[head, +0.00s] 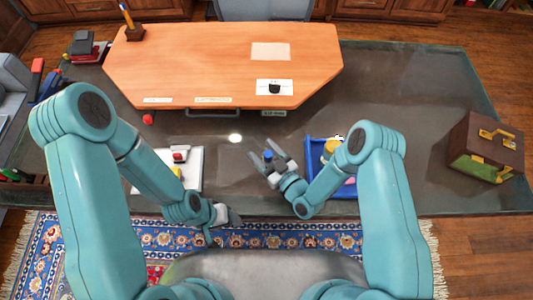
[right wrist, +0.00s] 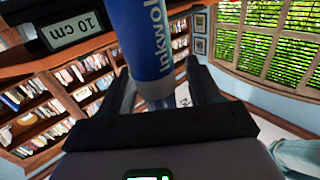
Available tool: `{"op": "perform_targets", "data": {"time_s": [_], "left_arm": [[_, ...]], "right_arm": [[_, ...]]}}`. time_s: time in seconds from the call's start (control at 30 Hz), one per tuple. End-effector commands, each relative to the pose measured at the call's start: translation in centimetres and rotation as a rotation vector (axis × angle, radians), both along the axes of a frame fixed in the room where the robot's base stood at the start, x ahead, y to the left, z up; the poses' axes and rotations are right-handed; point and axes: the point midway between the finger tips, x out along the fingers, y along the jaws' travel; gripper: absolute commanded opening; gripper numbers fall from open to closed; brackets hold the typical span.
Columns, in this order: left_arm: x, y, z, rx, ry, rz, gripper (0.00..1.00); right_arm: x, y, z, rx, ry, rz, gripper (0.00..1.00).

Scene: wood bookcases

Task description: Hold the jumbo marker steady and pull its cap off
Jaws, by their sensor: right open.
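The jumbo marker, a thick blue cylinder with white lettering (right wrist: 150,35), reaches down from the top of the right wrist view to a pale lower part between my right gripper's dark fingers. In the head view its blue end (head: 268,155) shows between the fingertips. My right gripper (head: 268,157) is open around it; I cannot tell whether either finger touches it. The line between cap and barrel is not clear. My left gripper (head: 222,218) is low in the head view, apart from the marker, and its jaws are too small to read.
A blue tray (head: 312,152) with a yellow item is right of my right gripper. A white tray (head: 194,160) with red and yellow items lies left. A wooden board (head: 200,60) covers the table's far side. A brown-green chest (head: 484,145) stands at the right.

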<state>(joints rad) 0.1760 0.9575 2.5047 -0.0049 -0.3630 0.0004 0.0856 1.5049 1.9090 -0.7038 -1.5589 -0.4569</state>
Motion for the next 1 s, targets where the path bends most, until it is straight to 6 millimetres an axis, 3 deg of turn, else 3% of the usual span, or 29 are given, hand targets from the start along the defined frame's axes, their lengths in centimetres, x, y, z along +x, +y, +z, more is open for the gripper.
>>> {"op": "perform_targets", "data": {"time_s": [0.17, 0.4, 0.6, 1.0], "left_arm": [[0.0, 0.0, 0.0, 0.0, 0.0, 0.0, 0.58], [0.0, 0.0, 0.0, 0.0, 0.0, 0.0, 0.58], [0.0, 0.0, 0.0, 0.0, 0.0, 0.0, 0.58], [0.0, 0.0, 0.0, 0.0, 0.0, 0.0, 0.58]], "right_arm": [[-1.5, -1.4, 0.0, 0.001, 0.003, -0.004, 0.63], [-5.9, -4.9, -0.1, 0.002, 0.008, -0.008, 0.63], [-8.5, -6.9, -0.1, 0.001, 0.007, -0.005, 0.63], [-9.4, -7.5, 0.0, 0.0, 0.003, -0.001, 0.63]]}}
